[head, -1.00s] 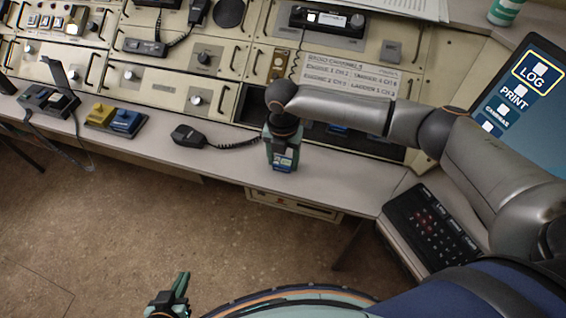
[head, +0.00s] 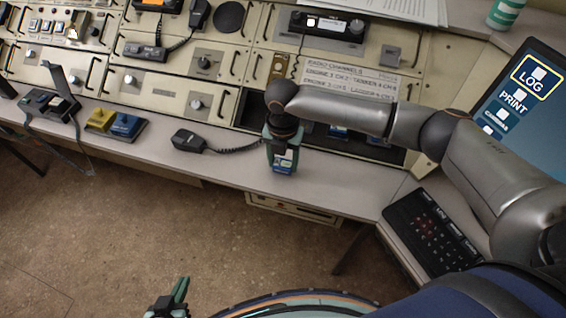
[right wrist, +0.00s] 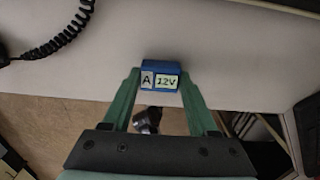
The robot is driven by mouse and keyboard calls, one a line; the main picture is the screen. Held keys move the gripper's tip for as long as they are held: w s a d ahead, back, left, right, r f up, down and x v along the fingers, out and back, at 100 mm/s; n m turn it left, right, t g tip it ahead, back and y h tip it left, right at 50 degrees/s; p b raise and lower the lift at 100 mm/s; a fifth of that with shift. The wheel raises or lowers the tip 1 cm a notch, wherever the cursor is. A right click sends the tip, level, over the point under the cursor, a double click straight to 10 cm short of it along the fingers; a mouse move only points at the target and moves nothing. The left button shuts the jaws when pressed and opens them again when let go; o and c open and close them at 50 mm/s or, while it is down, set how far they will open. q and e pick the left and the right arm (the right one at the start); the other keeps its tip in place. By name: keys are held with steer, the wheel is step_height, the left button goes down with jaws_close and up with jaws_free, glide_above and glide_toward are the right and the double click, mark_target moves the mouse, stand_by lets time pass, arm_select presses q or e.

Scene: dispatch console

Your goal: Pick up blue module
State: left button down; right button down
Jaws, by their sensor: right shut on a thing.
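A small blue module (right wrist: 162,66) with a white label reading "A 12V" is between the fingertips of my right gripper (right wrist: 158,84) in the right wrist view. The gripper is shut on it, one green finger on each side. In the head view the right gripper (head: 283,154) points down over the front strip of the desk, and the module (head: 284,165) shows at its tips. I cannot tell whether the module touches the desk. My left gripper (head: 177,296) is low at the bottom, away from the desk, and its opening is unclear.
A dark recess (head: 360,147) in the console behind holds other blue items. A black hand microphone (head: 188,140) with coiled cord lies left of the right gripper. Yellow and blue blocks (head: 114,124) sit farther left. A black keypad (head: 432,228) is at right.

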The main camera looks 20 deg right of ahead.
arm_select(q)
steer(key=shift+r+p, duration=0.45)
steer(key=shift+r, duration=0.05)
arm_select(e)
steer(key=s+a+r, duration=0.9)
steer(key=a+r, duration=0.1)
steer(key=r, duration=0.2)
steer(key=shift+a, duration=0.35)
